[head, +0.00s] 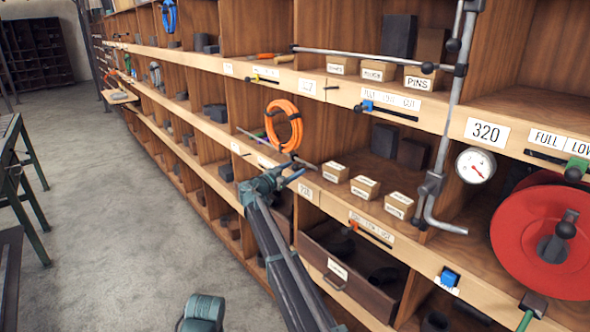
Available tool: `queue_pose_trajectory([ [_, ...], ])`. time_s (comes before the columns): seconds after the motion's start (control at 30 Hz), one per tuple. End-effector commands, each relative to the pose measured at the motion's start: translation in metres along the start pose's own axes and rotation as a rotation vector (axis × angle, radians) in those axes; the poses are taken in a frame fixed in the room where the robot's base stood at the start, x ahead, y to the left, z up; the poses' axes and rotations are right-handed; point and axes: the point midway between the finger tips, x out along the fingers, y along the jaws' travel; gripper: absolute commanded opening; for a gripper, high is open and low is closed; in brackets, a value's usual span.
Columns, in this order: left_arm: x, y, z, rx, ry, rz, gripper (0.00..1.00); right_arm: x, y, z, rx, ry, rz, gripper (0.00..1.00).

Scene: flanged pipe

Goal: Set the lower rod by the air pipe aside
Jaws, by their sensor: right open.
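The air pipe (448,110) is a grey upright pipe at the right, with a round gauge (476,166) and a bent lower end. A grey rod (370,58) runs level along the upper shelf, with its right end at the pipe. A thinner, lower rod (303,162) lies along the middle shelf edge, left of the pipe, by the orange hose coil; part of it is hidden. My right gripper (290,177) is open, just below and in front of this lower rod. I cannot tell whether they touch. My left gripper is out of view.
An orange hose coil (284,125) hangs close above my right gripper. Small labelled boxes (365,187) stand on the middle shelf. A red reel (545,240) is at the right, and a drawer (350,265) stands partly open below.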

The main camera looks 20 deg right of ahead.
Motion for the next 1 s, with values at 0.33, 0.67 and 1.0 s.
queue_pose_trajectory([
  [0.33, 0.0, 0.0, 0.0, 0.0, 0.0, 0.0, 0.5, -0.075, 0.002, 0.0, 0.0, -0.001, -0.002, 0.66],
  [0.67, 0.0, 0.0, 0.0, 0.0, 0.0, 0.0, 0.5, -0.121, 0.001, 0.0, 0.0, 0.0, 0.0, 0.66],
  [1.0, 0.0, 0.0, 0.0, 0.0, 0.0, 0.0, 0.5, -0.127, 0.0, 0.0, 0.0, 0.0, 0.0, 0.66],
])
